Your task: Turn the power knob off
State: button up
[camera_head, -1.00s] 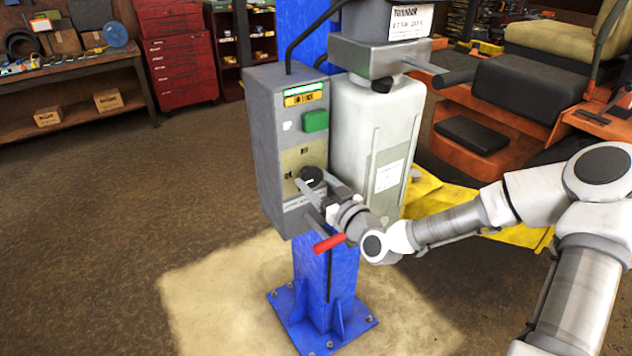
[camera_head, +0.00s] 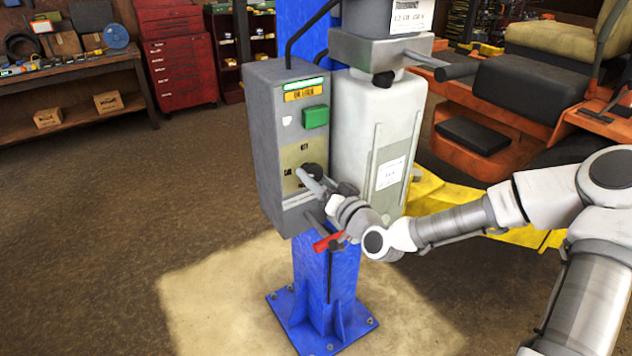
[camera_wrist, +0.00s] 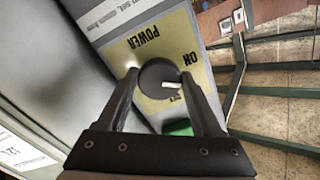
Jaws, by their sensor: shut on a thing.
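The power knob (camera_head: 312,170) is a round dark knob on the lower front of the grey control box (camera_head: 262,150). In the wrist view the knob (camera_wrist: 158,84) sits between my two dark fingers, and its white pointer mark points to the right. The upside-down words POWER and ON show on the yellowish label plate (camera_wrist: 120,58) around it. A small mark by the pointer is too small to read. My gripper (camera_head: 308,178) is shut on the knob; it also shows in the wrist view (camera_wrist: 160,76). The fingers partly hide the knob in the head view.
A green button (camera_head: 315,117) is above the knob. A red-handled lever (camera_head: 327,242) is just below my gripper, by the blue column (camera_head: 328,275). A light grey housing (camera_head: 352,130) stands close to the right of the box. The floor to the left is open.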

jog(key=m, duration=0.5)
jog(key=shift+m+b, duration=0.3)
jog(key=m, duration=0.6)
jog(key=shift+r, duration=0.15)
jog(key=o, duration=1.3)
jog(key=shift+s, duration=0.1)
